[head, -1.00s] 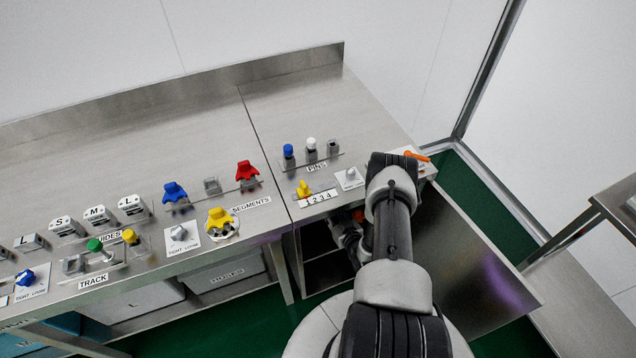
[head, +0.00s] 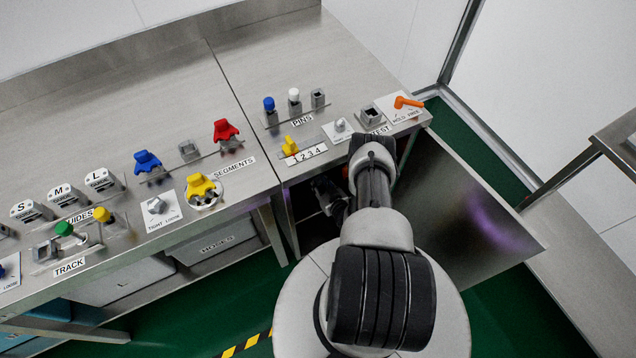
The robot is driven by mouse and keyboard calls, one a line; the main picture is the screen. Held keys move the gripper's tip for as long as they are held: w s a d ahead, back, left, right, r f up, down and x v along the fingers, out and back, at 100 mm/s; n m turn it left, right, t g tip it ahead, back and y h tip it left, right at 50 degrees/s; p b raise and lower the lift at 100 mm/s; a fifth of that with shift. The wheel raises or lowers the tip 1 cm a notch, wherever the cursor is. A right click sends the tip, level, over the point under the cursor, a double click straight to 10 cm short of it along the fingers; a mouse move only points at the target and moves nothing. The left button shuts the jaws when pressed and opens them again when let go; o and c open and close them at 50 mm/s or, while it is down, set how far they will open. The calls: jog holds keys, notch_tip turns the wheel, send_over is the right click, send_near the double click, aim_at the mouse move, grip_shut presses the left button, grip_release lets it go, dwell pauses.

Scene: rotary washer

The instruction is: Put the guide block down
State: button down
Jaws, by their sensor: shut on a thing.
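My gripper (head: 330,192) hangs low beneath my arm, in front of the dark opening under the right-hand bench. It is shut on the guide block, but shadow and my arm hide the block, so its shape and tilt cannot be told. On the left-hand bench stand guide blocks marked S (head: 30,211), M (head: 65,196) and L (head: 104,181), apart from my gripper.
The steel bench (head: 160,75) holds green (head: 64,229) and yellow (head: 102,214) track knobs, segments, pins and an orange handle (head: 408,102). An open metal door (head: 465,205) stands right of my arm. Bare steel lies behind the fixtures.

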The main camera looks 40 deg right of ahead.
jog(key=shift+f, duration=0.15)
jog(key=c, duration=1.3)
grip_release()
jog(key=p+v, duration=0.4)
jog(key=v, duration=0.8)
